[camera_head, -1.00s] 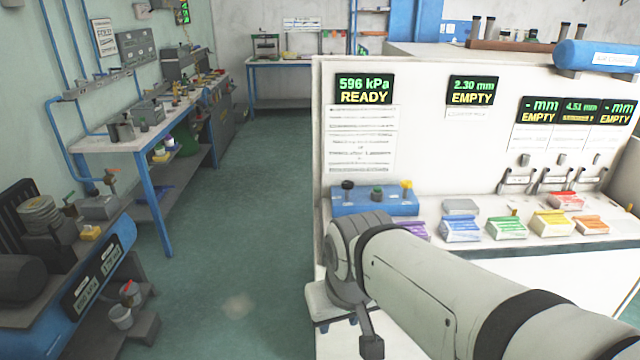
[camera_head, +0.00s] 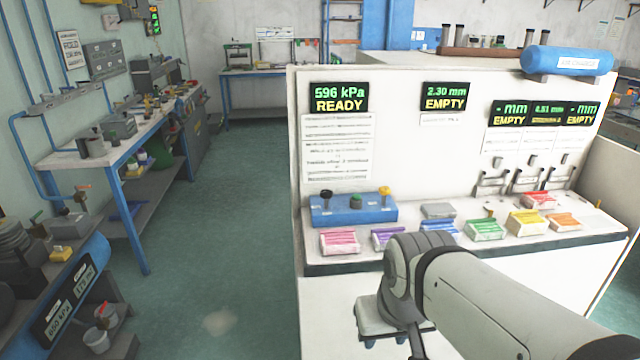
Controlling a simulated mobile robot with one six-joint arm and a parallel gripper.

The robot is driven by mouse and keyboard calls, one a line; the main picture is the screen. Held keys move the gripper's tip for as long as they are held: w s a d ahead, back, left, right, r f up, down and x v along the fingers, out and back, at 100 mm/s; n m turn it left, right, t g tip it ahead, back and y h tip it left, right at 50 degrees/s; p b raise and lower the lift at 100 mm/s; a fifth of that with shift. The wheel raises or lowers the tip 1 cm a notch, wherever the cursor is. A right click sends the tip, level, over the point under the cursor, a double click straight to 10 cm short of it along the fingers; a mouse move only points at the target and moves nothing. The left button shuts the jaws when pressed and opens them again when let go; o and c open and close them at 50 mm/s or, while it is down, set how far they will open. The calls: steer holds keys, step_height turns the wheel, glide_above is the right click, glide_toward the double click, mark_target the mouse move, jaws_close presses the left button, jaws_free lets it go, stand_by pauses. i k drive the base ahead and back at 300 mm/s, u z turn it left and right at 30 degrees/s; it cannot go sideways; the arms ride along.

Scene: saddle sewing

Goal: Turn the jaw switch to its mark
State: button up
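A blue control box (camera_head: 318,212) stands on the bench ledge, below the green-lettered display reading 596 kPa READY (camera_head: 339,98). I cannot tell which control is the jaw switch, and no mark is legible. My pale arm comes in from the lower right.
Coloured blocks, including a pink one (camera_head: 340,241) and a green one (camera_head: 485,229), line the ledge. A blue cylinder (camera_head: 567,61) lies on top of the panel. Small levers (camera_head: 491,180) stand at the right. The floor (camera_head: 225,240) left of the bench is clear.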

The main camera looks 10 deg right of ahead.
mark_target(325, 194)
steer(key=u, duration=0.05)
steer(key=i, duration=1)
steer(key=z, duration=0.05)
